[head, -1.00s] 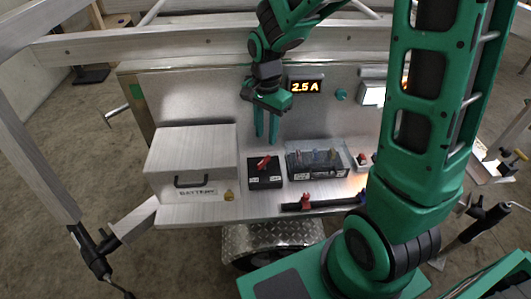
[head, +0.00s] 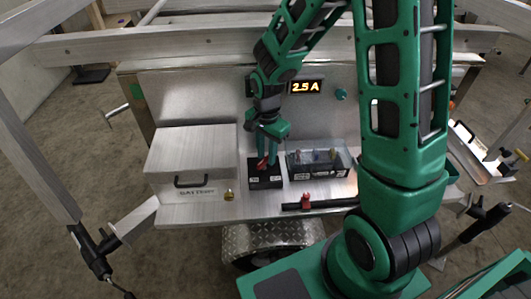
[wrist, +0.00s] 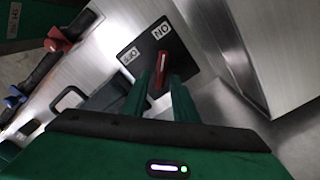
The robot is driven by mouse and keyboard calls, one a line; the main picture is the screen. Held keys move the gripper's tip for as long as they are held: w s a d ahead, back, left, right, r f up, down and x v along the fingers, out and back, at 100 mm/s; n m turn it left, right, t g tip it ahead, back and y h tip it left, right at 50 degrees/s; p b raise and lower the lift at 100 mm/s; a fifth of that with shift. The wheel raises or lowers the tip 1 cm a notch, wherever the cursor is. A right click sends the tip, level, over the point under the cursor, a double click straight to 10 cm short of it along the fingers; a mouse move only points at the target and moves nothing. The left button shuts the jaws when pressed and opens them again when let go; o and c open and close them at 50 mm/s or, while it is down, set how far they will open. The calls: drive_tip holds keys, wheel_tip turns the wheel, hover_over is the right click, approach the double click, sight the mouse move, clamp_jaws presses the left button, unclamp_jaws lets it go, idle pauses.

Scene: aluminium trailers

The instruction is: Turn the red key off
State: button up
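The red key (head: 262,163) stands on a black switch box (head: 265,181) on the aluminium shelf. In the wrist view the red key (wrist: 162,68) points toward the ON label (wrist: 161,32); the OFF label (wrist: 128,56) is to its left. My gripper (head: 267,158) is lowered onto the box from above. In the wrist view my gripper's green fingers (wrist: 161,84) stand on either side of the key, with a narrow gap between them. They look open; contact with the key cannot be told. The fingers hide part of the key in the head view.
A closed aluminium battery box (head: 195,165) stands left of the switch. A clear-covered box (head: 318,160) stands close on the right. A red clamp on a black bar (head: 306,201) lies in front. A lit display (head: 306,87) reads 2.5 A on the back panel.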

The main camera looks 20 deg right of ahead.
clamp_jaws()
drive_tip(key=n, duration=0.3)
drive_tip(key=shift+w+a+n, duration=0.2)
drive_tip(key=shift+w+n, duration=0.1)
drive_tip(key=shift+n, duration=0.1)
drive_tip(key=n, duration=0.4)
drive_tip(key=shift+w+a+n, duration=0.15)
drive_tip(key=shift+a+n, duration=0.1)
drive_tip(key=shift+n, duration=0.05)
drive_tip(key=n, duration=0.4)
drive_tip(key=shift+w+a+n, duration=0.1)
drive_tip(key=shift+a+n, duration=0.2)
drive_tip(key=n, duration=0.4)
drive_tip(key=shift+a+r+n, duration=0.1)
drive_tip(key=shift+a+n, duration=0.15)
drive_tip(key=shift+n, duration=0.15)
